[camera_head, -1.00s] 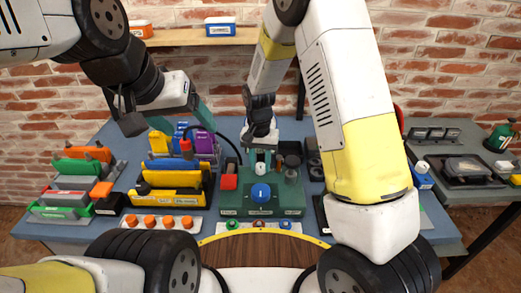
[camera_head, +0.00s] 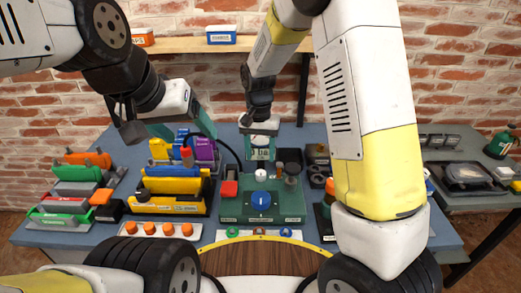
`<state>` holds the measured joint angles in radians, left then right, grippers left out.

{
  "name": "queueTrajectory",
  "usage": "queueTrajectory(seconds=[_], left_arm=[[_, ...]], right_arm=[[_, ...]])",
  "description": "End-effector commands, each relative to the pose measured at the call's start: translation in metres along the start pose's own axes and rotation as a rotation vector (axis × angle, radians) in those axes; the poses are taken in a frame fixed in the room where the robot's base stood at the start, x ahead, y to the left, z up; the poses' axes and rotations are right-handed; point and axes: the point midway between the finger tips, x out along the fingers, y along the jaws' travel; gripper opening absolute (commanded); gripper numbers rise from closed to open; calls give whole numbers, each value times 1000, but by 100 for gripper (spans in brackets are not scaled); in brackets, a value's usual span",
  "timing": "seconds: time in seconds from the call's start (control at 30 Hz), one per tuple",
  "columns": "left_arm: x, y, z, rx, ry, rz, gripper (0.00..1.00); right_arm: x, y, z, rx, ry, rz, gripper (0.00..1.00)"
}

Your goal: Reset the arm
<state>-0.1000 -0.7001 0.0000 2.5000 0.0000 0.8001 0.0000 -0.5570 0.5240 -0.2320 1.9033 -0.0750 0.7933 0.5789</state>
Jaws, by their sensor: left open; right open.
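My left gripper (camera_head: 188,128) hangs at left centre, its two green fingers spread apart above the back of the workbench. It is open, with nothing visibly held. A red-tipped piece (camera_head: 187,153) shows just below it; I cannot tell whether they touch. My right gripper (camera_head: 262,154) points down above the back of the green test unit (camera_head: 235,208). It is open and appears empty. The white knob (camera_head: 261,175) of the unit shows just below its fingers, and the large blue knob (camera_head: 261,200) is nearer to me.
Racks with yellow and blue blocks (camera_head: 172,186) and coloured holders (camera_head: 75,195) stand at left. Several orange knobs (camera_head: 150,229) line the front. A wooden shelf (camera_head: 185,45) is on the brick wall. A side table (camera_head: 480,200) stands at right.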

Motion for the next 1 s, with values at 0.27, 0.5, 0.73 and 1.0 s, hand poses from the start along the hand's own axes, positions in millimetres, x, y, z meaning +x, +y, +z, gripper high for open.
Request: queueTrajectory(seconds=[0.27,0.5,0.73,1.0], left_arm=[[0,0,0,0,0,0,74],[0,0,0,0,0,0,74],[0,0,0,0,0,0,74],[0,0,0,0,0,0,74]], right_arm=[[-5,0,0,-1,1,0,54],[-22,8,2,-3,13,-28,54],[-96,57,26,-37,96,-155,54],[-168,121,83,-111,264,-260,54]])
